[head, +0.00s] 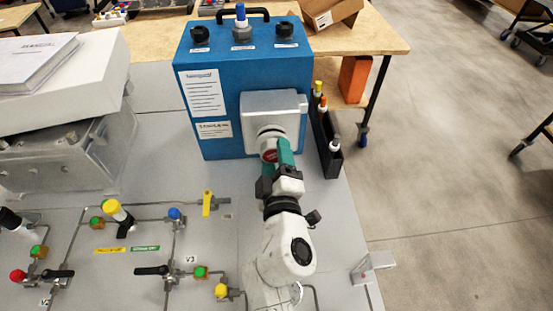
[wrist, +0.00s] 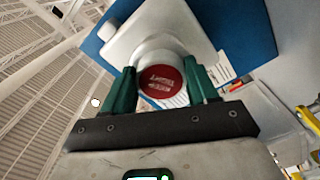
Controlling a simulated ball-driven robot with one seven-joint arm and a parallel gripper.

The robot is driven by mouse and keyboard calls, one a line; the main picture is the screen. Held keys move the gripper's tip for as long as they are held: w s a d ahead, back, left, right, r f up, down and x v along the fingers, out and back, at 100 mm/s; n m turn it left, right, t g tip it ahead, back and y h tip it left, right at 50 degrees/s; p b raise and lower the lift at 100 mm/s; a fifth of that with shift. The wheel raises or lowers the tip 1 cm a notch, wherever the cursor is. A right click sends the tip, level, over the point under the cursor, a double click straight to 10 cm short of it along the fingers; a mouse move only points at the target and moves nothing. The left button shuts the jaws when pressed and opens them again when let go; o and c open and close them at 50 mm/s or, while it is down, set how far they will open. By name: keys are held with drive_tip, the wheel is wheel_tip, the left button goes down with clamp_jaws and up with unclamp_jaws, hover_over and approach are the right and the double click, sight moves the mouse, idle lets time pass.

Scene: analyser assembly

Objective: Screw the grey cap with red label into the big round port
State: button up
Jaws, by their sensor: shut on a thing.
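The grey cap with a red label (wrist: 161,82) sits between the green fingers of my gripper (wrist: 161,88) in the wrist view. In the head view its red face (head: 269,156) shows beside the green fingers of my gripper (head: 278,155). The cap is at the round port (head: 270,133) on the white front block (head: 273,106) of the blue analyser box (head: 215,75). The port is mostly covered by the cap and fingers. I cannot tell how deep the cap sits in it.
A black rack (head: 326,140) with several coloured-top items stands right of the box. Pipes and valves with a yellow handle (head: 208,203) lie on the panel at left front. White boxes (head: 60,75) stand far left.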

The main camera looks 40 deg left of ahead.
drive_tip(key=shift+w+a, duration=0.3)
drive_tip(key=shift+a, duration=0.05)
idle(0.8)
drive_tip(key=o, duration=0.6)
drive_tip(key=shift+r, duration=0.1)
drive_tip(key=c, duration=0.6)
drive_tip(key=o, duration=1)
